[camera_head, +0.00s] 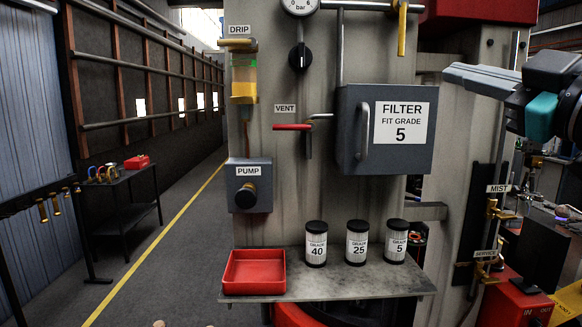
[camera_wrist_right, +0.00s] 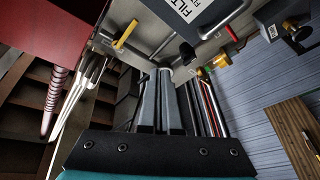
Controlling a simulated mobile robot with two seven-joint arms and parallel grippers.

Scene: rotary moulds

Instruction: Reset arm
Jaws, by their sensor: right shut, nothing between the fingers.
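My right gripper (camera_head: 452,76) comes in from the right in the head view, at the height of the filter box's top and to the right of it. It is shut and empty, its grey fingers pointing left, apart from the box. The right wrist view shows the same two grey fingers (camera_wrist_right: 158,74) close together with nothing held. My left gripper is not in view. The filter box (camera_head: 350,150) is a closed grey box with a handle, labelled fit grade 5.
A shelf (camera_head: 400,283) below holds a red tray (camera_head: 254,271) and three canisters graded 40 (camera_head: 316,243), 25 (camera_head: 356,242) and 5 (camera_head: 395,242). A red vent lever (camera_head: 291,127), a pump box (camera_head: 247,186) and a yellow-handled valve (camera_head: 402,30) are on the panel.

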